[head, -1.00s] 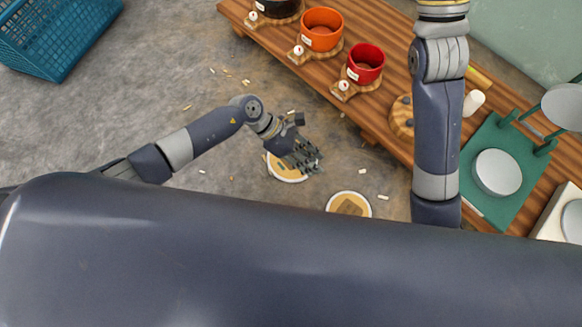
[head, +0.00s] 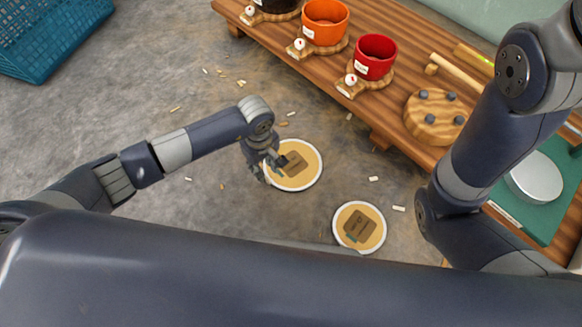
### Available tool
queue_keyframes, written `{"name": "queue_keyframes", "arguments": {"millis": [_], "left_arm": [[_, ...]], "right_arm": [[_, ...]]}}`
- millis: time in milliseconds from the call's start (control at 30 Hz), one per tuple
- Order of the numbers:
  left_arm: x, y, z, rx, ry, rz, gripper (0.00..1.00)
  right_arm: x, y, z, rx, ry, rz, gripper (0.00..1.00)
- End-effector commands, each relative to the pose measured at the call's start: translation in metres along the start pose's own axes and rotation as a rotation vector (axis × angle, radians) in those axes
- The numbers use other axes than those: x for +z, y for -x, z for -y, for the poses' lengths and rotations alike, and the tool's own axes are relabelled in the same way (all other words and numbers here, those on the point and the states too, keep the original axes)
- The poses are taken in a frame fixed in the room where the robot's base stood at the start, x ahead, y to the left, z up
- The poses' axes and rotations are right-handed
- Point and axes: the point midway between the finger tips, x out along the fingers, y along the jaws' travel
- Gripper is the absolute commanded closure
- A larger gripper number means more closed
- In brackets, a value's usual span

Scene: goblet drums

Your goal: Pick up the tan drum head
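Two round tan discs with pale rims, which look like drum heads, show low over the grey floor. Each has a brown squarish patch on its face. The upper tan drum head (head: 309,165) is partly covered on its left side by my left gripper. The lower tan drum head (head: 373,216) is clear of both arms. My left gripper (head: 269,169) points down at the left edge of the upper disc; whether its fingers touch the rim or are closed I cannot tell. My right arm rises on the right and leaves the picture at the top right; its gripper is out of view.
A wooden bench (head: 398,129) runs diagonally at the right, with an orange pot (head: 325,24), a red pot (head: 374,57), a round wooden board (head: 434,117) and a green stand (head: 551,207). A blue crate (head: 45,35) stands top left. Small scraps litter the floor.

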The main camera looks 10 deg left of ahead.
Motion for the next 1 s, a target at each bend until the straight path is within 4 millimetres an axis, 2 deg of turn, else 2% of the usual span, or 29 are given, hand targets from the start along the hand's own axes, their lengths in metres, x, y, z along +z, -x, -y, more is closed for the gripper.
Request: {"name": "queue_keyframes", "arguments": {"millis": [33,267,700,1000], "left_arm": [[0.000,-0.007,0.000,0.001,0.001,0.001,0.71],[0.001,-0.014,-0.001,0.002,0.001,0.002,0.71],[0.004,-0.060,-0.002,0.001,0.002,0.003,0.71],[0.004,-0.060,-0.002,0.002,0.002,0.002,0.71]], "right_arm": [[-0.003,0.002,0.001,-0.002,0.001,-0.006,0.60],[-0.006,0.005,0.003,-0.004,0.002,-0.010,0.60],[-0.020,0.045,0.011,-0.004,0.001,-0.010,0.60],[-0.019,0.045,0.011,-0.004,0.001,-0.009,0.60]]}}
